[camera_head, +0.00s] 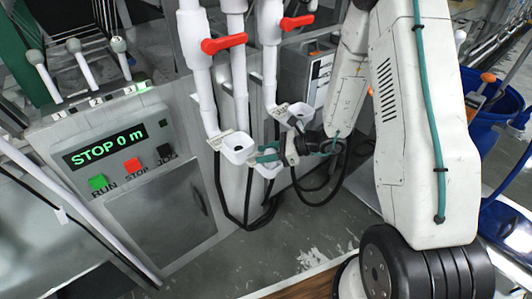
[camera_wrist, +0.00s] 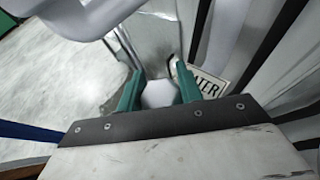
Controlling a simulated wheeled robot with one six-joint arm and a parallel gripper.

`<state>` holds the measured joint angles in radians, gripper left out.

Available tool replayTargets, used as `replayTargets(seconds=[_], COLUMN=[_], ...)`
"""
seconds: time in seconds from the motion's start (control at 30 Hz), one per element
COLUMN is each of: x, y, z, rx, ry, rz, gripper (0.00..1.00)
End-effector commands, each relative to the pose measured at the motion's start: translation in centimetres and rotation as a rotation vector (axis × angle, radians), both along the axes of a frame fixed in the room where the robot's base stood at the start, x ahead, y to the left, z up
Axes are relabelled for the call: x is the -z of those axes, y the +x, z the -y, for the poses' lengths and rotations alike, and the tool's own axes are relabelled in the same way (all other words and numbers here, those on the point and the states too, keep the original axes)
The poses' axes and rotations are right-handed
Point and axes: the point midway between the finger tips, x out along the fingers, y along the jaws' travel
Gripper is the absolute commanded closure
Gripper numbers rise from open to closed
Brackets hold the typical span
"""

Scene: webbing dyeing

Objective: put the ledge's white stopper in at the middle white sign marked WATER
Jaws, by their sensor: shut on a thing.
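My gripper (camera_wrist: 158,88) has its green fingers closed on a rounded white stopper (camera_wrist: 158,95). In the head view my gripper (camera_head: 267,154) is at the middle white cup (camera_head: 268,168), between the left and right cups. The stopper cannot be made out there. A white sign (camera_wrist: 208,86) shows just beyond the right finger in the wrist view. Its visible letters end in "TER"; the start is hidden by the finger. Whether the stopper touches anything is unclear.
The left cup (camera_head: 238,147) and right cup (camera_head: 294,114) sit close on either side under white pipes with red valve handles (camera_head: 223,44). Black hoses (camera_head: 247,208) hang below. A control panel (camera_head: 110,143) reads "STOP 0 m". A blue bin (camera_head: 485,122) stands right.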

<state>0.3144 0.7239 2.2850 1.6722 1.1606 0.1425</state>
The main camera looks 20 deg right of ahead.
Motion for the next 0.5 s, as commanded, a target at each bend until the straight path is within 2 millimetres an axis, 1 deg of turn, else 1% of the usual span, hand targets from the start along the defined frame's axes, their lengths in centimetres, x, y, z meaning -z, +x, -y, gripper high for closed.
replayTargets(seconds=[0.23,0.27,0.3,0.33,0.5], x=[0.62,0.66,0.62,0.61,0.61], y=[0.02,0.02,0.03,0.02,0.02], z=[0.01,0.01,0.01,0.01,0.01], rx=[0.0,0.0,0.001,0.001,0.0], ry=[0.001,0.001,0.001,0.001,0.0], rz=[0.0,0.0,0.001,0.001,0.001], gripper=[0.87,0.62,0.5,0.43,0.43])
